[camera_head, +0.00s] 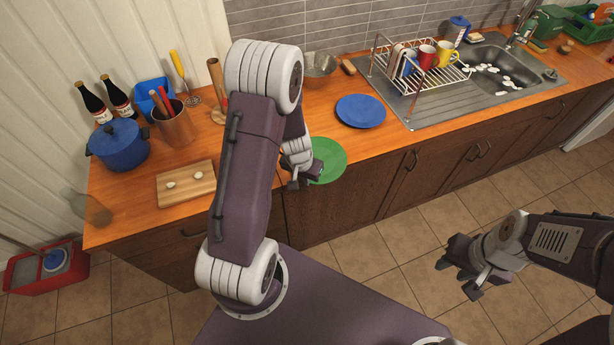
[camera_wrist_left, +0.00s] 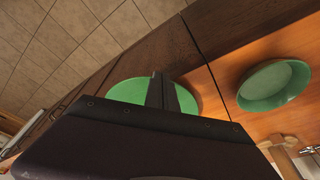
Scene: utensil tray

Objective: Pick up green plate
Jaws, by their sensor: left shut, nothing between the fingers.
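The green plate (camera_head: 328,157) lies at the counter's front edge in the head view, seeming to overhang it. My left gripper (camera_head: 304,180) is shut and empty at the plate's lower left side, partly in front of it. In the left wrist view the shut fingers (camera_wrist_left: 168,92) appear in front of a green disc (camera_wrist_left: 128,91), apparently the plate, with its lower part hidden by the gripper body. I cannot tell whether they touch. My right gripper (camera_head: 458,279) is open and empty over the floor at the right.
A green bowl (camera_wrist_left: 273,84) sits on the counter in the left wrist view. A blue plate (camera_head: 361,111) lies behind the green plate, left of the dish rack (camera_head: 418,75). A cutting board (camera_head: 186,184) and blue pot (camera_head: 119,145) stand at the left.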

